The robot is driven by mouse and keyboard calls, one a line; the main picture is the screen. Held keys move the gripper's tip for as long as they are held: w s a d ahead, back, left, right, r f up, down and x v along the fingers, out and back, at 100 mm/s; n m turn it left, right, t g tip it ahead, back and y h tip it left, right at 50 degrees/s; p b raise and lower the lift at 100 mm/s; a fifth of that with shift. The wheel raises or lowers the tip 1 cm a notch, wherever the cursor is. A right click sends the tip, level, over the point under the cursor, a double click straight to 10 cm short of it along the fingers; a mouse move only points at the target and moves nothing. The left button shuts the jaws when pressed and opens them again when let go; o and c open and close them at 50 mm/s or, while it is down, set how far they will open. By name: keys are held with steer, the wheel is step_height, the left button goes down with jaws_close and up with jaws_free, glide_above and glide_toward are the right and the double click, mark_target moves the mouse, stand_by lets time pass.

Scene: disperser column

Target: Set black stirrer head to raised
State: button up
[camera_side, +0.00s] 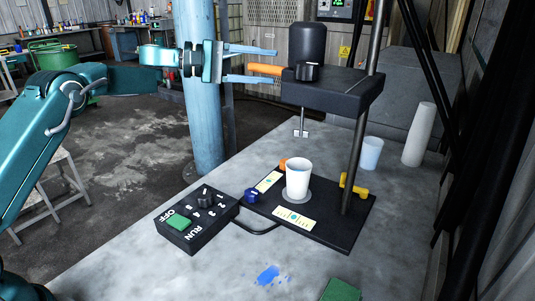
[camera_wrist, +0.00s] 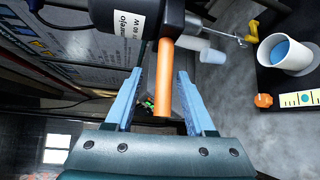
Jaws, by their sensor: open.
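The black stirrer head (camera_side: 335,90) sits high on a dark vertical column (camera_side: 357,150), with a motor can on top and an orange handle (camera_side: 264,70) sticking out to the left. Its stirring shaft (camera_side: 300,124) hangs above the white cup (camera_side: 298,178), clear of the rim. My gripper (camera_side: 276,66) is open, its two blue fingers above and below the handle in the side view. In the wrist view the orange handle (camera_wrist: 164,78) lies between the fingers (camera_wrist: 160,95), with gaps on both sides. The cup (camera_wrist: 287,52) holds blue liquid.
A control box (camera_side: 196,220) with a green button stands at left. A light-blue cup (camera_side: 371,153) and white roll (camera_side: 418,134) stand behind. A blue pillar (camera_side: 203,110) stands behind my wrist.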

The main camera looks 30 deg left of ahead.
steer(key=shift+v, duration=2.15)
steer(key=s+d+f+m+g+y, duration=0.25)
steer(key=s+d, duration=0.25)
steer(key=s, duration=0.3)
steer(key=s+d+f+m+g+y, duration=0.1)
steer(key=s+d+m+g+y, duration=0.15)
steer(key=s+d, duration=0.45)
steer(key=s+a+f+m+y, duration=0.2)
steer(key=s+a+f+y, duration=0.1)
steer(key=s, duration=0.6)
steer(key=s+a+f+m+g+y, duration=0.1)
steer(key=s+a+f+m+y, duration=0.2)
steer(key=s, duration=0.6)
step_height(320, 180, down, 3)
steer(key=shift+s+a+f+y, duration=0.1)
steer(key=shift+s+a+y, duration=0.2)
steer(key=shift+a, duration=0.9)
